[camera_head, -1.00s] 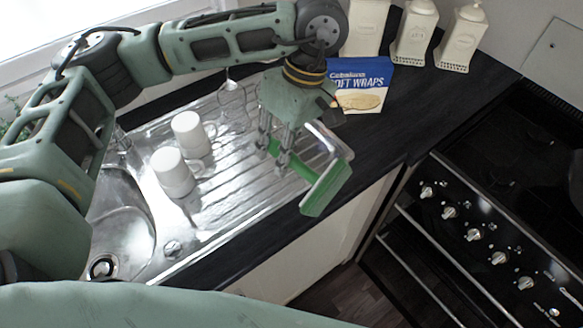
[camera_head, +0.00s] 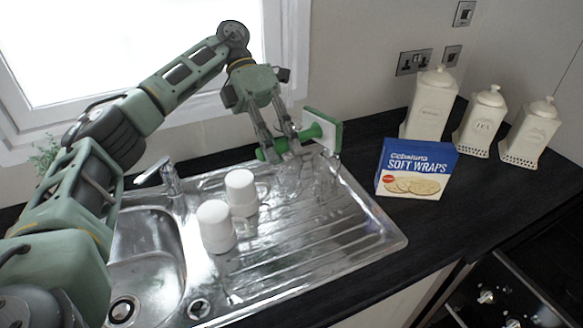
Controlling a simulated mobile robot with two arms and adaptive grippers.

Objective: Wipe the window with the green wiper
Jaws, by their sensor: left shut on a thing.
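The green wiper (camera_head: 322,128) has a green handle and a flat head with a pale face. My left gripper (camera_head: 280,148) is shut on its handle and holds it above the drainboard. The wiper head points to the right, apart from the window. The window (camera_head: 120,40) is a bright white pane in a white frame at the upper left, behind my left arm. My right gripper is not in view.
Two white mugs (camera_head: 241,192) (camera_head: 215,226) stand on the steel drainboard (camera_head: 330,225) beside the sink and tap (camera_head: 165,178). A soft wraps box (camera_head: 416,169) and three cream canisters (camera_head: 481,122) stand on the dark counter at right. The stove is lower right.

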